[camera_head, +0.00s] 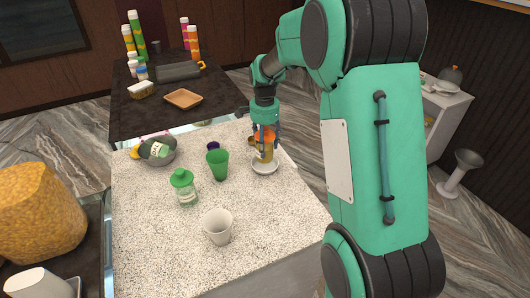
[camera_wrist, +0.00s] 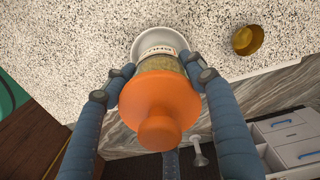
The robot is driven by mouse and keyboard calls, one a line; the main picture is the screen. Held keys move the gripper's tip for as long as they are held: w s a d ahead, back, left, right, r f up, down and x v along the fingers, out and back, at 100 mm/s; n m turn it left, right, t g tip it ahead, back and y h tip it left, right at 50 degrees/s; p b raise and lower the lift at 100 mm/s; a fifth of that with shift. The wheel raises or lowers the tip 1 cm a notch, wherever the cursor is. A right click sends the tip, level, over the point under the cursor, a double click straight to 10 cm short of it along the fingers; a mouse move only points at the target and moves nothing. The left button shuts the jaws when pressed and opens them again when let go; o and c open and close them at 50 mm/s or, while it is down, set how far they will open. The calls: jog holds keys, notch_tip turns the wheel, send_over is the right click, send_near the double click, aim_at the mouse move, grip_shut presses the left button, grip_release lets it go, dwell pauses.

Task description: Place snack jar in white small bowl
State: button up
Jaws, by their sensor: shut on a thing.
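The snack jar (camera_head: 264,148) has an orange lid and a pale label. My gripper (camera_head: 264,138) is shut on it from above, with a finger on each side. In the wrist view the jar (camera_wrist: 158,98) shows its orange lid toward the camera, between the two blue fingers of my gripper (camera_wrist: 158,78). The white small bowl (camera_head: 265,169) is on the speckled counter directly below the jar. Its rim also shows behind the jar in the wrist view (camera_wrist: 138,46). The jar's base is at or just over the bowl; whether it touches the bowl's inside is hidden.
A green cup (camera_head: 218,166), a green-lidded jar (camera_head: 184,188) and a white cup (camera_head: 218,227) stand left of the bowl. A grey bowl with items (camera_head: 158,154) is at the counter's back left. A small golden cup (camera_wrist: 247,40) is near the counter edge.

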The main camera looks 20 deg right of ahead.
jog(key=shift+f, duration=1.65)
jog(key=shift+f, duration=0.1)
jog(key=o, duration=1.8)
notch_tip(320, 180, up, 12)
jog(key=shift+r, duration=0.1)
